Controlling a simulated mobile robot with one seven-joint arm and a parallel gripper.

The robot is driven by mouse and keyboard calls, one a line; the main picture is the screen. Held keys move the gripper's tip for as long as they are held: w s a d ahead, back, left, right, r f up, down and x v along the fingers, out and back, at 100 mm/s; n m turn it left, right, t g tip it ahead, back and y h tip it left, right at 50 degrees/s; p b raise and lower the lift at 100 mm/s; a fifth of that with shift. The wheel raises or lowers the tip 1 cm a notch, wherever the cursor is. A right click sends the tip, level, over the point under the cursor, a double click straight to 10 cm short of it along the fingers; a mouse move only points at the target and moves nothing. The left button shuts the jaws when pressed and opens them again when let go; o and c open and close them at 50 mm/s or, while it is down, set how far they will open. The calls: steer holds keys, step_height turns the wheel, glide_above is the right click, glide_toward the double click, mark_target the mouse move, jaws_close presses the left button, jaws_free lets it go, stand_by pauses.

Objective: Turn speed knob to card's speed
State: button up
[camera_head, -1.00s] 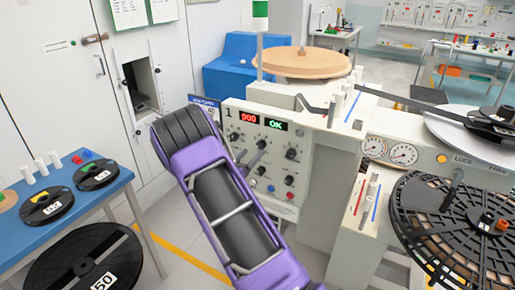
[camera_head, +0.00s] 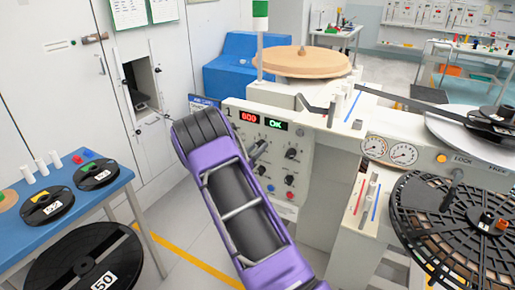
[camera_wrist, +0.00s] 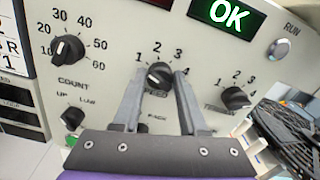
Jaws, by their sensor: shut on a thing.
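The speed knob (camera_wrist: 158,75), black and round, sits on the pale control panel (camera_wrist: 110,25) among the numbers 1 to 4. My gripper (camera_wrist: 159,80) has one finger on each side of it and is shut on it. The fingers partly cover the label below the knob. The knob's pointer is too small to read surely. A white card (camera_wrist: 8,45) shows only its edge at the far left of the wrist view. In the head view the card (camera_head: 203,103) is mostly hidden behind my arm, and its speed cannot be read.
Other knobs stand close by: the count knob (camera_wrist: 68,48) to the left, a lower up/low knob (camera_wrist: 72,118), and the tension knob (camera_wrist: 235,97) to the right. A green OK display (camera_wrist: 228,15) is above. A blue table (camera_head: 70,215) with reels stands left.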

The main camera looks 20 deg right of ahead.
jaws_close()
steer(key=shift+s+d+f+m+b, duration=0.1)
steer(key=shift+m+b, duration=4.3)
steer(key=shift+b, duration=0.75)
steer(key=o, duration=0.9)
jaws_free()
